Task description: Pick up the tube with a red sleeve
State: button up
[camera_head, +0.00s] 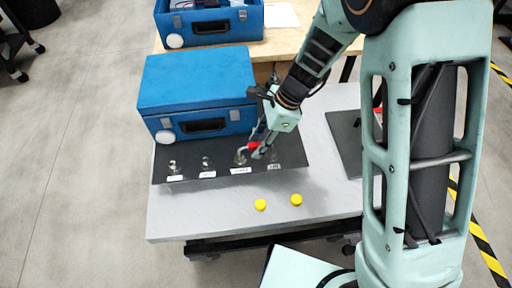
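The tube's red sleeve (253,146) shows above the dark mat, near the third fitting from the left. A pale end of the tube shows just left of the red. My gripper (261,153) points down right at the red sleeve, coming from the upper right. Its fingers overlap the sleeve's right part in the picture. They are too small and too covered to tell whether they are closed on the tube or only beside it.
Several small metal fittings with white labels stand in a row on the dark mat (190,178). A closed blue case (197,80) stands right behind them. Another blue case (205,25) stands on a wooden table behind.

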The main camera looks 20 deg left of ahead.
jog(key=shift+x, duration=0.85)
grip_shut()
jog(key=shift+r, duration=0.1)
